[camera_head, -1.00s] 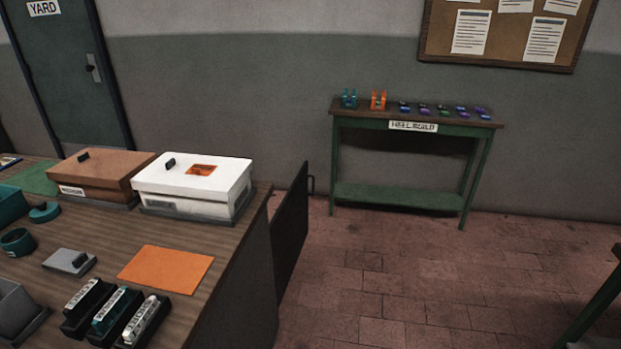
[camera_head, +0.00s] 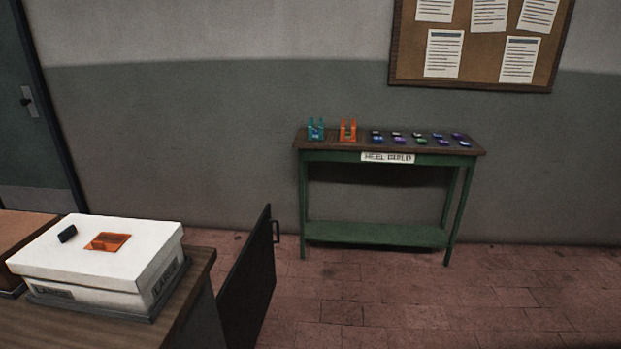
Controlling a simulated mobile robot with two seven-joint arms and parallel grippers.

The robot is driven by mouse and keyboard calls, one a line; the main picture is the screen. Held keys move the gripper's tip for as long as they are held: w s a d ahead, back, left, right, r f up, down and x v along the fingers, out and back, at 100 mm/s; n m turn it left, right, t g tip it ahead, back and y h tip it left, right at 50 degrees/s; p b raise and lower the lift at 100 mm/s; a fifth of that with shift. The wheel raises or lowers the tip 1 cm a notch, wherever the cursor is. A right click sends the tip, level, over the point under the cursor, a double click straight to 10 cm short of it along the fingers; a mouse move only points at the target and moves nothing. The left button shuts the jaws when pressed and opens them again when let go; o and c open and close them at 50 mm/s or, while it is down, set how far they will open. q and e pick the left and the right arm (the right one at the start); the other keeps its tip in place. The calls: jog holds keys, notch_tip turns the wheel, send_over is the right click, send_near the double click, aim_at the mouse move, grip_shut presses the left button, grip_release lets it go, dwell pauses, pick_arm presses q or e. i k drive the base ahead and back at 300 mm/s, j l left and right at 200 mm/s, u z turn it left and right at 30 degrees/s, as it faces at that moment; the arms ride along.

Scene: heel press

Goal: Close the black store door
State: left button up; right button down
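The black store door (camera_head: 250,285) stands swung out from the end of the wooden-topped bench, its face angled toward the right. A small dark handle (camera_head: 277,231) sticks out near its top far edge. The lower part of the door is cut off by the bottom of the picture. The bench (camera_head: 200,285) has a grey end side next to the door; the inside behind the door is hidden. Neither of my grippers shows in the head view.
A white lidded box (camera_head: 100,255) sits on the bench, with a brown box (camera_head: 15,235) left of it. A green table (camera_head: 375,235) with small coloured items stands against the wall. Red tiled floor (camera_head: 400,310) between door and table is clear. A grey-green door (camera_head: 20,120) is at far left.

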aim_at(243, 301)
jog(key=i+z, duration=0.15)
jog(key=i, duration=1.3)
